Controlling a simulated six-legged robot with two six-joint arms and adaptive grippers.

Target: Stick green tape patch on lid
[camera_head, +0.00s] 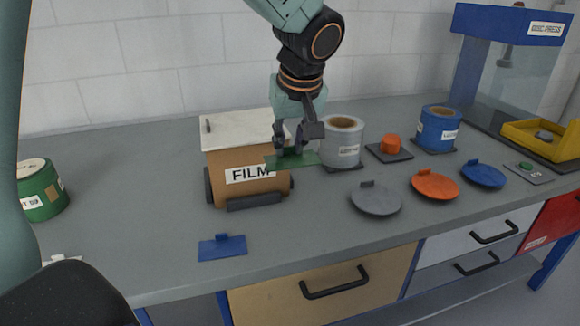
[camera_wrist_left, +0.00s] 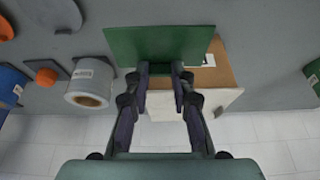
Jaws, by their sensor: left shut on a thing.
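My left gripper (camera_head: 298,146) is shut on a flat green tape patch (camera_head: 305,160), beside the front right corner of the box marked FILM (camera_head: 250,160). In the left wrist view the fingers (camera_wrist_left: 163,72) grip the near edge of the green patch (camera_wrist_left: 150,42), which overlaps the brown and white box (camera_wrist_left: 222,76) from that view. I cannot tell whether the patch touches the box. The box has a pale lid (camera_head: 240,129) on top. Loose lids, grey (camera_head: 376,199), orange (camera_head: 435,186) and blue (camera_head: 482,174), lie on the bench. My right gripper is not in view.
A grey roll (camera_head: 342,148) and a blue roll (camera_head: 437,130) stand right of the box. A green roll (camera_head: 40,193) is at the left. A blue patch (camera_head: 222,247) lies near the front edge. A blue press (camera_head: 515,24) is at the back right.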

